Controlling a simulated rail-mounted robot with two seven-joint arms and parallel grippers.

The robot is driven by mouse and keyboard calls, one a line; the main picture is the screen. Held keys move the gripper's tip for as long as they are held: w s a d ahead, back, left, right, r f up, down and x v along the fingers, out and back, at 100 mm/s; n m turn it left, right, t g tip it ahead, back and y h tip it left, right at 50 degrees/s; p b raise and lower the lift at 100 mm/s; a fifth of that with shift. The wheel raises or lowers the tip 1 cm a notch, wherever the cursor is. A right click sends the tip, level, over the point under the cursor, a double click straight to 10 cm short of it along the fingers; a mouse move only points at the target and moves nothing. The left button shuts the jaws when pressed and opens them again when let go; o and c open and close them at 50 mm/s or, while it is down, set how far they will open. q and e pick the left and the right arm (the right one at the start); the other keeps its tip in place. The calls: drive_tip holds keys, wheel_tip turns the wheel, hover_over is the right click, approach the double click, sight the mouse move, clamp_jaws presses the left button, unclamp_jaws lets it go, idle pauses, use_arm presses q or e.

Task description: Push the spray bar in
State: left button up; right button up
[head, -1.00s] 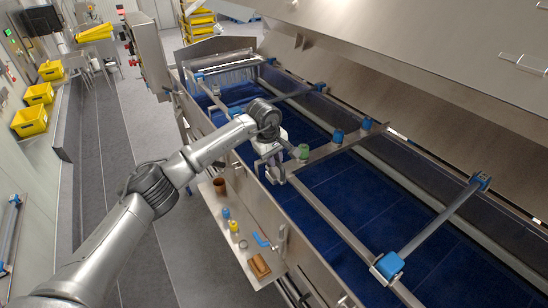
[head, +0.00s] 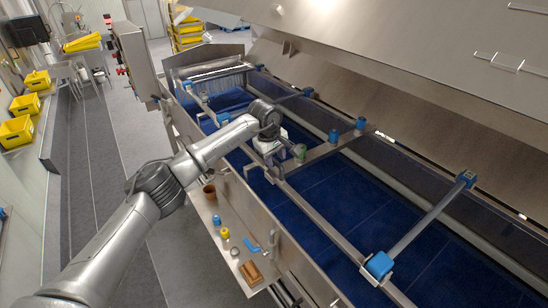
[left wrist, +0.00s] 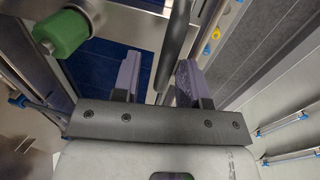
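The spray bar (head: 335,146) looks to be the cross bar over the blue belt, with blue fittings on top and a green fitting (head: 299,152) near its close end. My left gripper (head: 273,174) is at that close end, by the long side rail. In the left wrist view its two purple fingers (left wrist: 158,80) are apart. A dark rod (left wrist: 174,45) runs between them, nearer the right finger; I cannot tell if it touches. The green fitting (left wrist: 62,34) shows at upper left. The bar's close end is partly hidden by my gripper. My right gripper is out of view.
Other cross bars with blue clamps (head: 379,265) span the blue belt (head: 330,195). A steel hood (head: 400,60) overhangs the far side. A side shelf (head: 235,250) holds a brown cup (head: 209,193), small bottles and a brown block (head: 251,273). The walkway on the left is clear.

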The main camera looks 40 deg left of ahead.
use_arm(q)
drive_tip(key=shift+s+a+r, duration=0.1)
drive_tip(key=shift+s+r, duration=0.05)
drive_tip(key=shift+r, duration=0.45)
wheel_tip(320, 180, up, 12)
drive_tip(key=s+b, duration=0.2)
drive_tip(key=b, duration=0.1)
drive_tip(key=shift+s+a+r, duration=0.2)
drive_tip(key=shift+a, duration=0.05)
